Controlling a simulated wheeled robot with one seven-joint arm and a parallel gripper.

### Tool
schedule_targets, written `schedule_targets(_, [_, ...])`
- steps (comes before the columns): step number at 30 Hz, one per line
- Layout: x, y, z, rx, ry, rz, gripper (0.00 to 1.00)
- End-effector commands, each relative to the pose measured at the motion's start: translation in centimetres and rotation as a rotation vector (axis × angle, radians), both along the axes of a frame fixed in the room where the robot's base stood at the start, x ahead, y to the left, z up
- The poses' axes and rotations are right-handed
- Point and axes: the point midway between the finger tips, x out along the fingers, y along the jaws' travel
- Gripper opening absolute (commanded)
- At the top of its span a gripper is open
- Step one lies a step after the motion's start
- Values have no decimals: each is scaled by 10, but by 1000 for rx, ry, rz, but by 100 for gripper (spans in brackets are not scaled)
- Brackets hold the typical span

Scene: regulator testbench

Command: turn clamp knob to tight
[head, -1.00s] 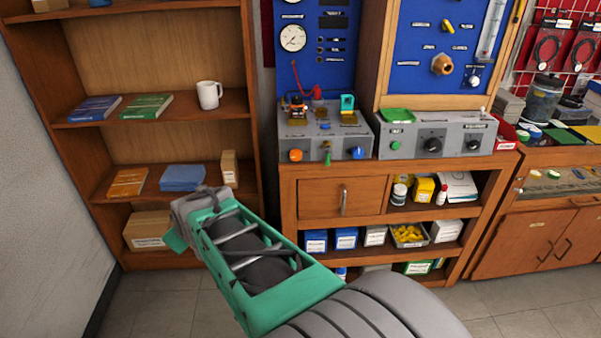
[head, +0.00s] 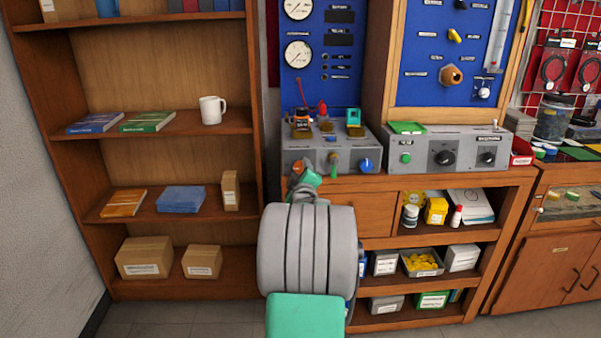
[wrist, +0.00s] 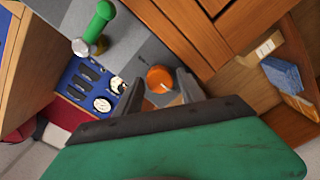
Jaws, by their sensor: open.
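The grey test box (head: 350,160) on the bench carries an orange knob, a green lever (head: 334,162) and a blue knob (head: 366,165) on its front. I cannot read which one is labelled as the clamp knob. My gripper (head: 305,180) is at the left end of the box front and partly covers the orange knob in the head view. In the wrist view my gripper (wrist: 160,88) is open, with the orange knob (wrist: 160,78) showing between its fingers. Whether the fingers touch it cannot be told. The green lever (wrist: 99,24) stands off to the upper left there.
A second grey box (head: 455,150) with a green button and black knobs stands to the right. Blue gauge panels (head: 320,75) rise behind. A wooden shelf unit (head: 150,188) stands left of the bench, with books, a white mug (head: 212,110) and cartons.

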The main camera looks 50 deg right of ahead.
Motion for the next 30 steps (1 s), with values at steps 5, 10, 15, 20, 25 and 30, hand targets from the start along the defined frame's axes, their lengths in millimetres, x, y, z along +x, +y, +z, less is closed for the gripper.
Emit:
schedule_targets(5, [0, 0, 1, -1, -1, 0, 47])
schedule_targets(10, [0, 0, 1, 0, 0, 1, 35])
schedule_targets(15, [0, 0, 1, 0, -1, 1, 21])
schedule_targets(20, [0, 0, 1, 0, -1, 1, 8])
schedule_targets(25, [0, 0, 1, 1, -1, 0, 0])
schedule_targets(30, [0, 0, 0, 7, -10, 0, 0])
